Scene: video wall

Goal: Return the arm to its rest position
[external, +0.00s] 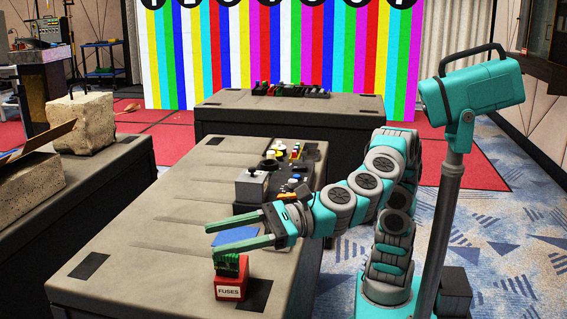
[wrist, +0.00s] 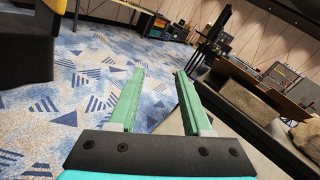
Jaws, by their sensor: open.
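My gripper (external: 221,233) is open and empty, held above the near table, its two green fingers pointing left. In the wrist view, the open fingers (wrist: 159,76) have nothing between them, with carpet and the room beyond. My arm (external: 365,190) is bent and reaches left from its base at the right. A red box labelled FUSES (external: 230,287) with a green piece on top (external: 232,264) stands on the table, below the gripper in the picture. I cannot tell the exact height between them.
The near table (external: 150,230) carries a control panel with buttons and a joystick box (external: 252,186). A blue flat piece (external: 236,236) lies partly behind the fingers. A left table (external: 110,180) holds stone blocks (external: 82,122). Another table (external: 290,113) stands before the striped video wall.

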